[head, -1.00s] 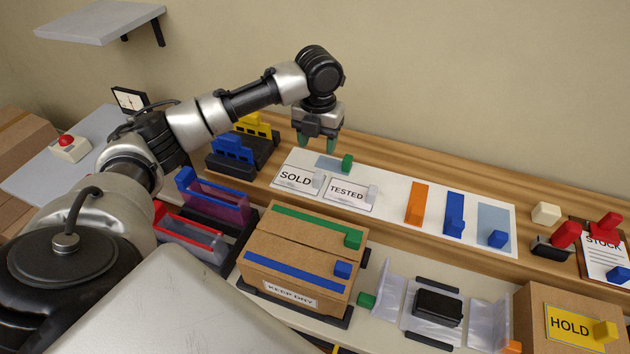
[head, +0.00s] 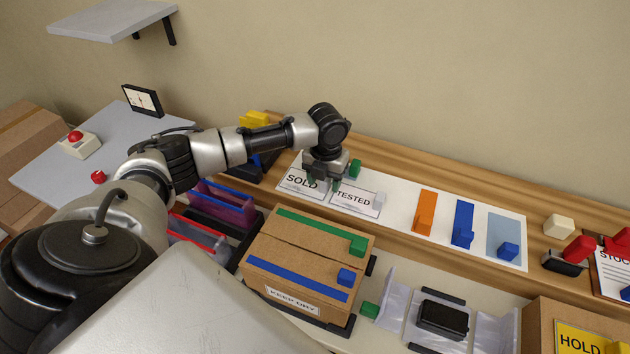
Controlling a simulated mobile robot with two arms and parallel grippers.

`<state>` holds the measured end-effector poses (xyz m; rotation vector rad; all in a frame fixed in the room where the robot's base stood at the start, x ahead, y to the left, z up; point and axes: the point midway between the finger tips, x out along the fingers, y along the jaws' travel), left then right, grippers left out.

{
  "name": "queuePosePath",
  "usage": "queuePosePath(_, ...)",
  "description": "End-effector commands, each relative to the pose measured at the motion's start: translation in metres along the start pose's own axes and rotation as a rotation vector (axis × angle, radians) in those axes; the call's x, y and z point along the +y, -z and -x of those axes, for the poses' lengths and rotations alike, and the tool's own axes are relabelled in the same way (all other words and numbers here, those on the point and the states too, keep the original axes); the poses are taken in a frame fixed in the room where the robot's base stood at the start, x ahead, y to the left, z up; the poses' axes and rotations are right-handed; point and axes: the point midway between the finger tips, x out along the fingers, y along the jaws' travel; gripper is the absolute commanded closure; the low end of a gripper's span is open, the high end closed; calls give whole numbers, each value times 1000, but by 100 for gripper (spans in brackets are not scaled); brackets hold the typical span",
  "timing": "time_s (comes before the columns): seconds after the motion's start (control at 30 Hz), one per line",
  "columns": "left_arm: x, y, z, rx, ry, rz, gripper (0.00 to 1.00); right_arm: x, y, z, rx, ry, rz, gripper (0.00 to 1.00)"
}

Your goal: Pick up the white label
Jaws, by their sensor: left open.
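White labels lie on the pale mat (head: 398,205) on the wooden shelf: one reads SOLD (head: 298,183) and one reads TESTED (head: 352,197). Which one the task means I cannot tell. The TESTED label has a pale grey tab (head: 380,199) at its right end. My left gripper (head: 325,185) is open, pointing down low over the right end of the SOLD label. It covers that end and its tab, so contact cannot be seen. My right gripper is not in view.
A green block (head: 354,168) stands close beside my left gripper. Orange (head: 425,212) and blue (head: 463,224) strips lie further right on the mat. A cardboard box (head: 312,256) with a KEEP DRY label stands in front. A black handheld (head: 441,317) lies on clear wrap.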

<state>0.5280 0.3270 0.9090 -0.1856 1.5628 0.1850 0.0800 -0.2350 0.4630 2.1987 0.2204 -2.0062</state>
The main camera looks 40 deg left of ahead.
Motion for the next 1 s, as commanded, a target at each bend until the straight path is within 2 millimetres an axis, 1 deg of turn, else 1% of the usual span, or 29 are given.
queuePosePath(0.1,0,0,-8,0,0,-1,46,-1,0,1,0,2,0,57)
queuePosePath(0.3,0,0,-8,-1,-1,-1,46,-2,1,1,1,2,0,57)
queuePosePath(0.37,0,0,-8,-1,0,-1,54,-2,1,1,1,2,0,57)
queuePosePath(0.6,0,0,-8,-1,0,-1,91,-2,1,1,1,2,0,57)
queuePosePath(0.63,0,0,-8,-1,0,-1,94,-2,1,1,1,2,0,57)
queuePosePath(0.87,0,0,-8,-1,0,-1,94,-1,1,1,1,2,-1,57)
queuePosePath(1.0,0,0,-3,-3,1,-1,94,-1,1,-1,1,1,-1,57)
